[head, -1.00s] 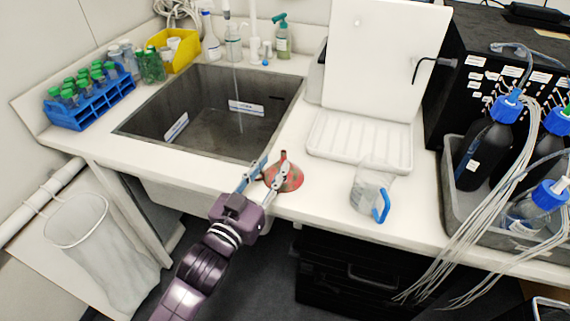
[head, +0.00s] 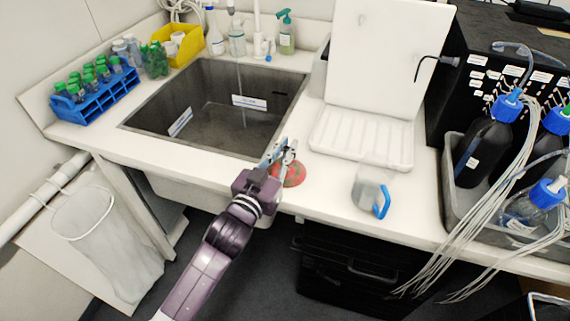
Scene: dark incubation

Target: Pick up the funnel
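The red funnel (head: 293,178) stands wide end down on the white counter, just right of the sink's front corner. My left gripper (head: 280,148) is at the funnel, with its fingers in front of the funnel's upper part and left side. The narrow stem is hidden behind the fingers. The two fingers look close together, but I cannot tell whether they grip the stem or are still apart around it. My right gripper is not in view.
A clear beaker with a blue handle (head: 371,192) stands to the right on the counter. The sink (head: 215,110) is behind left, and a white drying rack (head: 362,137) is behind right. A grey tray of bottles (head: 452,205) stands at the far right.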

